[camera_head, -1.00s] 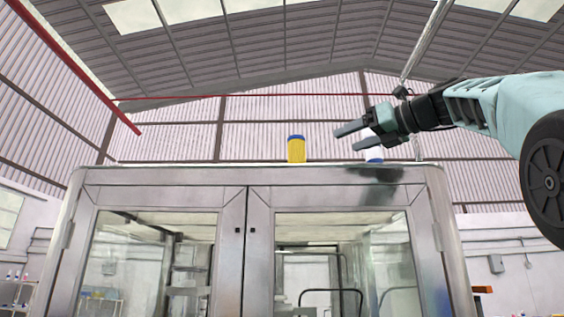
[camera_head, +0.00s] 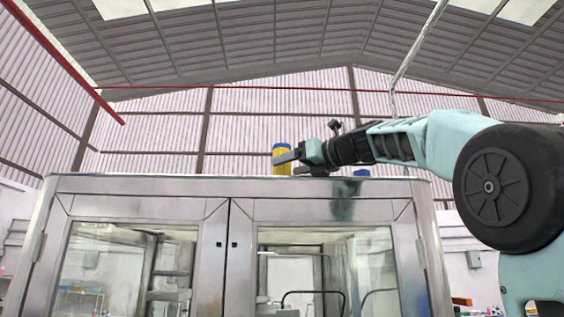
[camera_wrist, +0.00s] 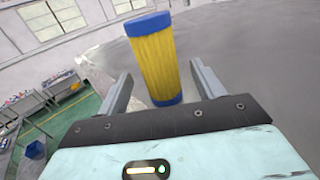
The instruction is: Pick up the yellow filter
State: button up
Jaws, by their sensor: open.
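The yellow filter (camera_head: 282,161) has blue ends and stands upright on top of the metal cabinet (camera_head: 130,184). In the wrist view the yellow filter (camera_wrist: 153,58) shows at nearly full height. My gripper (camera_head: 284,164) is at the filter, low over the cabinet top. In the wrist view my gripper (camera_wrist: 160,85) is open, with one finger on each side of the filter's lower part. Gaps show between the fingers and the filter, and the jaws are not closed on it. In the head view my gripper hides part of the filter.
Another item with a blue top (camera_head: 362,173) stands on the cabinet to the right, partly hidden behind my arm. The cabinet has two glass doors below. The cabinet top left of the filter looks clear. Shelves and a green floor show at left in the wrist view.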

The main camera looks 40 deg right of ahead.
aim_at(289, 165)
jog(key=p+x, duration=0.1)
jog(key=x, duration=0.2)
jog(key=shift+w+a+r, duration=0.1)
jog(key=shift+w, duration=0.15)
jog(key=c, duration=1.1)
